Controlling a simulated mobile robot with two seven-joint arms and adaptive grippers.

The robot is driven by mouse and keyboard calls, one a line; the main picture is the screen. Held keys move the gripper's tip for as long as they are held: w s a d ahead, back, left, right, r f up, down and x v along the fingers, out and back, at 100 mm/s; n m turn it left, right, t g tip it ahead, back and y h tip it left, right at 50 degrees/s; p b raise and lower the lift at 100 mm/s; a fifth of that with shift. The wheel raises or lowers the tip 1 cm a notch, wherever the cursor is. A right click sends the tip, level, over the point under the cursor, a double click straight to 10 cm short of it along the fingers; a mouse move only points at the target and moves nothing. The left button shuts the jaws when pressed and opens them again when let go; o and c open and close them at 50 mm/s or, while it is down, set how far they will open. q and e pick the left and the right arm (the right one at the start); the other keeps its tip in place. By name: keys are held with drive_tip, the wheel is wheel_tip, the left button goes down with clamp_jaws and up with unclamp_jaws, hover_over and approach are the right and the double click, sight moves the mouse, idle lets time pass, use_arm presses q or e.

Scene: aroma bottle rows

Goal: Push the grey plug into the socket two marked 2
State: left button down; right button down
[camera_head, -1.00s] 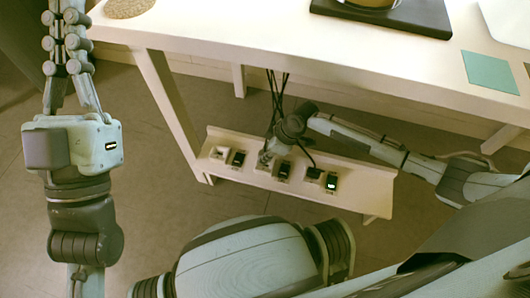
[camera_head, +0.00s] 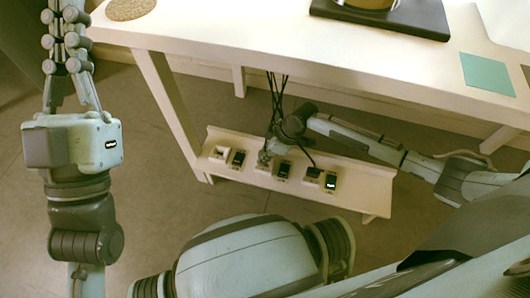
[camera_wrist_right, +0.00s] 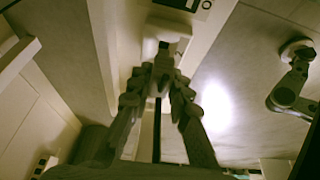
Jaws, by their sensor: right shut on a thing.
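My right gripper (camera_head: 264,155) reaches down to the pale socket shelf (camera_head: 350,197) under the table. In the right wrist view its fingers (camera_wrist_right: 163,68) are shut on the grey plug (camera_wrist_right: 163,47), which is mostly hidden between them. A black cable (camera_wrist_right: 157,130) runs back from it between the fingers. The plug's front is at a white socket block (camera_wrist_right: 166,26); I cannot tell how deep it sits. No socket number is legible. My left gripper (camera_head: 62,15) is raised at the upper left, away from the shelf; its finger opening is unclear.
Black cables (camera_head: 276,95) hang behind. The white table (camera_head: 230,32) overhangs the shelf.

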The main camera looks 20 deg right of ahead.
drive_tip(key=shift+f+b, duration=0.7)
drive_tip(key=shift+f, duration=0.65)
drive_tip(key=c, duration=1.3)
unclamp_jaws()
drive_tip(key=shift+c, duration=0.2)
drive_tip(key=v, duration=1.2)
